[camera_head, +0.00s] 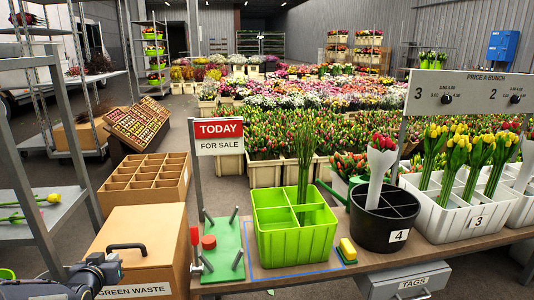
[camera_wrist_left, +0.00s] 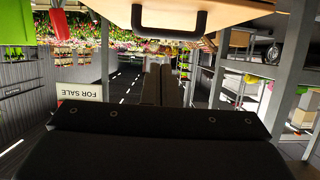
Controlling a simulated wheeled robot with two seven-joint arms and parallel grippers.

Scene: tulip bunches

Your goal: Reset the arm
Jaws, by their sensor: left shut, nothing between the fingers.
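My left gripper (camera_head: 112,264) shows at the lower left in the head view, in front of the cardboard-coloured GREEN WASTE box (camera_head: 160,230). In the left wrist view its two dark fingers (camera_wrist_left: 161,80) lie together with nothing between them. The wrist picture is upside down, with the box lid and its dark handle (camera_wrist_left: 168,20) at the top. My right gripper is in neither view.
A bench (camera_head: 460,242) holds a green divided crate (camera_head: 295,246) with stems, a black pot (camera_head: 385,232) and a white tulip crate (camera_head: 430,205). A metal rack (camera_head: 75,140) stands left.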

